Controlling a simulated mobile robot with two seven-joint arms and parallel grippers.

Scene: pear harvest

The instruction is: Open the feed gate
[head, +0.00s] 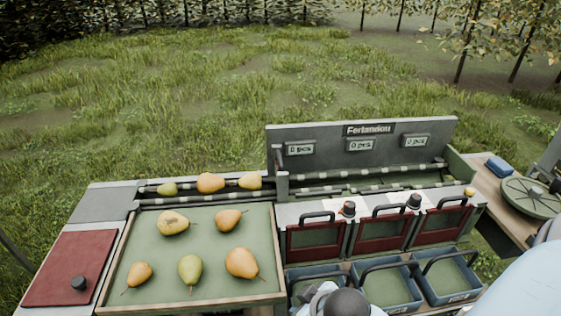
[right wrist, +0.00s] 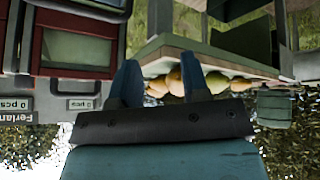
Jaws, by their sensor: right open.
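A grey upright plate (head: 281,186) stands at the right end of the feed channel (head: 147,190), against the sorting unit. It looks like the feed gate, but I cannot tell for sure. Three pears (head: 210,182) lie in the channel to its left. My right gripper (right wrist: 161,62) is open and empty in the right wrist view, its two blue-grey fingers apart. That view looks upside down, with pears (right wrist: 220,83) beyond the fingers and no contact visible. My left gripper is not in view.
A green-bottomed tray (head: 200,303) holds several pears. Three red-framed panels (head: 381,248) with black handles stand above blue crates (head: 433,299). A grey back panel (head: 320,132) carries counters reading 0 pcs. A red mat (head: 62,262) lies at left, a round green disc (head: 525,198) at right.

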